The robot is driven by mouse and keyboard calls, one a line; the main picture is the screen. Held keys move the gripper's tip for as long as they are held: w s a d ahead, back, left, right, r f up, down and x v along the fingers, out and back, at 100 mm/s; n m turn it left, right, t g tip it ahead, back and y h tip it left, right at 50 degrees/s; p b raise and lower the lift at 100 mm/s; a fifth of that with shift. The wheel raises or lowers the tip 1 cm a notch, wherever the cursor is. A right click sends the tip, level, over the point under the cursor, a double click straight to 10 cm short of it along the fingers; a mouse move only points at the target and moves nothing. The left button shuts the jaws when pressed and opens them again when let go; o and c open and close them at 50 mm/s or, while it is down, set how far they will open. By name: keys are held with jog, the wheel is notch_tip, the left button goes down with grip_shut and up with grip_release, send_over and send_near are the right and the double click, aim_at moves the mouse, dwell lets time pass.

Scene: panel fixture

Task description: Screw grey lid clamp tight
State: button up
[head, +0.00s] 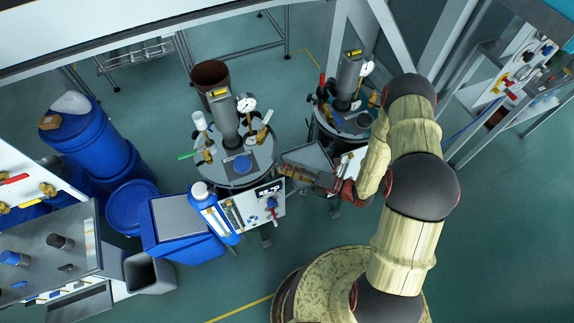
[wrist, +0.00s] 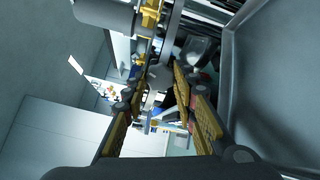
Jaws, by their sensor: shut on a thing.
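My gripper (head: 284,171) reaches in from the right, to the right edge of this lid. In the wrist view my gripper (wrist: 160,88) has its yellow-padded fingers on both sides of a small grey piece, the grey lid clamp (wrist: 160,76), and is shut on it. In the head view the fingers hide the clamp. How tight the clamp is cannot be seen.
A second similar vessel (head: 340,122) stands behind my arm. A white control panel (head: 262,208) and a blue bottle (head: 212,208) are close in front of the first lid. Blue drums (head: 90,140) stand at the left.

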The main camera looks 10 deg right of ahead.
jog(key=shift+m, duration=0.4)
jog(key=o, duration=1.2)
jog(key=shift+c, duration=0.2)
jog(key=v, duration=1.2)
